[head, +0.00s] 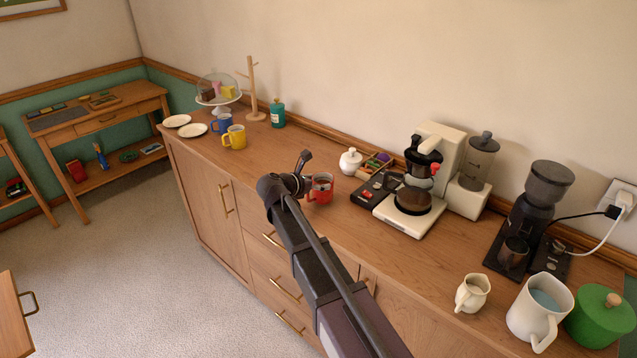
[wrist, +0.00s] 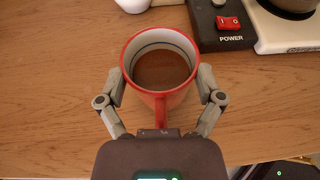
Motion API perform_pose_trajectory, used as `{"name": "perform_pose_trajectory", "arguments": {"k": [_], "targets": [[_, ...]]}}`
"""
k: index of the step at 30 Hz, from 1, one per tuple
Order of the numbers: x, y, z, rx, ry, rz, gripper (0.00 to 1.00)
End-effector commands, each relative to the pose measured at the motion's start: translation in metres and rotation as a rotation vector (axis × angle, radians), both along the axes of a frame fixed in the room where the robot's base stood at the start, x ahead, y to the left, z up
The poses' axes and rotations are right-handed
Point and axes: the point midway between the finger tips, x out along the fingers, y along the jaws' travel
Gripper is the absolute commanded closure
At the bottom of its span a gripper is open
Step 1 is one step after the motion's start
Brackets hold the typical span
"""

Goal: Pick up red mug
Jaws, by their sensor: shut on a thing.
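The red mug (head: 321,188) stands upright at the front part of the wooden counter, left of the coffee maker, in the head view. In the wrist view the red mug (wrist: 161,62) is seen from above with brown liquid inside and its handle toward my gripper. My gripper (wrist: 160,85) has a finger on each side of the mug and is shut on it. In the head view my gripper (head: 303,183) is at the mug's left side, partly hidden by my arm. I cannot tell whether the mug's base touches the counter.
The coffee maker (head: 410,210) with its power switch base (head: 372,190) is close right of the mug. A white sugar pot (head: 350,161) stands behind it. Yellow mug (head: 235,137) and blue mug (head: 222,123) stand farther left. The counter (head: 270,165) between is clear.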

Motion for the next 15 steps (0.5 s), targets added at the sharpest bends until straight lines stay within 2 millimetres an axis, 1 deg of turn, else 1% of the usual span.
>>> {"name": "perform_pose_trajectory", "arguments": {"k": [1, 14, 15], "targets": [[0.000, 0.000, 0.004, -0.001, -0.001, 0.000, 0.75], [0.000, 0.000, 0.028, -0.001, -0.001, 0.000, 0.75], [-0.005, 0.000, 0.026, -0.001, 0.000, 0.000, 0.75]]}}
